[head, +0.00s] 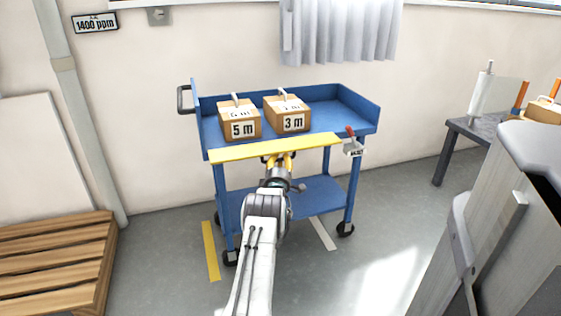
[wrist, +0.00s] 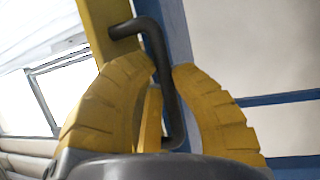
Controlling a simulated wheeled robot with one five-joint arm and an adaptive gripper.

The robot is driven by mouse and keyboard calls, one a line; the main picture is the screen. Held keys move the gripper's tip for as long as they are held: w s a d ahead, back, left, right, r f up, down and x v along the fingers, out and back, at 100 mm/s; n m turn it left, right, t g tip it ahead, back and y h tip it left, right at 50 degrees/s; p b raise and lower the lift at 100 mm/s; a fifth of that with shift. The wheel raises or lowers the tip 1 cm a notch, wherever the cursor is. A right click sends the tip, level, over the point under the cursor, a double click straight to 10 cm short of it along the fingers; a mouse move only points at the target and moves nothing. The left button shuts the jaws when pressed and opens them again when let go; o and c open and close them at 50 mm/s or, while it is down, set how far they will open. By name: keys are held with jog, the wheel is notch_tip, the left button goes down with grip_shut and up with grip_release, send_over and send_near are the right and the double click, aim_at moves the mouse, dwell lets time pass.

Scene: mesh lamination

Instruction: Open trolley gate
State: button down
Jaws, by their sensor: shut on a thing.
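The blue trolley (head: 325,118) stands against the wall in the head view. Its yellow gate (head: 276,148) runs along the front edge of the top shelf. In the wrist view the yellow gate (wrist: 97,18) has a dark bent handle (wrist: 163,70). My gripper (head: 280,158) is at the front of the gate, near its middle. In the wrist view the yellow fingers of my gripper (wrist: 165,75) are closed around the handle. A small latch with a red lever (head: 351,138) sits at the gate's right end. My arm hides part of the lower shelf.
Two boxes, marked 5 m (head: 241,130) and 3 m (head: 293,122), stand on the top shelf. A wooden pallet (head: 55,255) is at the left. A grey table (head: 465,128) and a large grey machine (head: 470,235) are at the right. Floor beside the trolley is clear.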

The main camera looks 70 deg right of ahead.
jog(key=c, duration=1.4)
grip_release()
jog(key=shift+r, duration=0.3)
jog(key=shift+c, duration=0.2)
jog(key=o, duration=0.4)
jog(key=shift+f, duration=0.2)
jog(key=shift+c, duration=0.2)
jog(key=shift+a, duration=0.1)
jog(key=v, duration=1.2)
